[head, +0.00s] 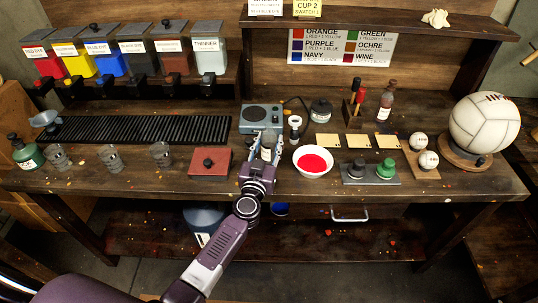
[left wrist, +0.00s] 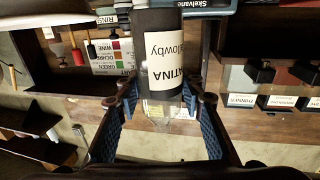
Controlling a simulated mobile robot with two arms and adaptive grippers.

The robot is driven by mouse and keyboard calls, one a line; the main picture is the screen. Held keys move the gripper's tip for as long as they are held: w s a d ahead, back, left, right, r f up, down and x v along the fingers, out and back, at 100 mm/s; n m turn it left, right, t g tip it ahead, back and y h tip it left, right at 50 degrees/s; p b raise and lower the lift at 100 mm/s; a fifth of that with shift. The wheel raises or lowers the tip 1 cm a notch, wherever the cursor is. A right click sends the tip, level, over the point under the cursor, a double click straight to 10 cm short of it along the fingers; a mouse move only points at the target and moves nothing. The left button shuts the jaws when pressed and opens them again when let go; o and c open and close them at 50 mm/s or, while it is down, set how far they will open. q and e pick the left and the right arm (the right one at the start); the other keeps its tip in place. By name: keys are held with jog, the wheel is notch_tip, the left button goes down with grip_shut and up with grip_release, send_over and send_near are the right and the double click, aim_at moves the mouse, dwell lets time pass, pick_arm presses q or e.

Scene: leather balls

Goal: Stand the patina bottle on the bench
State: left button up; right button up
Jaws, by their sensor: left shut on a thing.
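The patina bottle (left wrist: 160,50) is dark grey with a white label reading PATINA, large in the left wrist view. Its end nearest that camera looks clear. My left gripper (left wrist: 159,98) is shut on it, with a blue-padded finger on either side. In the head view the left gripper (head: 265,146) is over the bench (head: 240,183), between a red box and a white bowl. The bottle (head: 267,153) is partly hidden by the fingers there. I cannot tell whether its base touches the bench. My right gripper is in neither view.
The white bowl (head: 313,161) of red liquid is close on the right, the red box (head: 209,163) on the left. A grey-blue device (head: 259,116) stands just behind. Glass cups (head: 109,157) stand farther left. Some bare bench lies along the front edge.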

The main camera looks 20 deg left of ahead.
aim_at(268, 156)
pick_arm(q)
notch_tip(268, 156, down, 4)
jog(key=b, duration=0.2)
jog(key=shift+b, duration=0.35)
jog(key=shift+r, duration=0.1)
jog(key=shift+f, duration=0.2)
jog(key=o, duration=1.3)
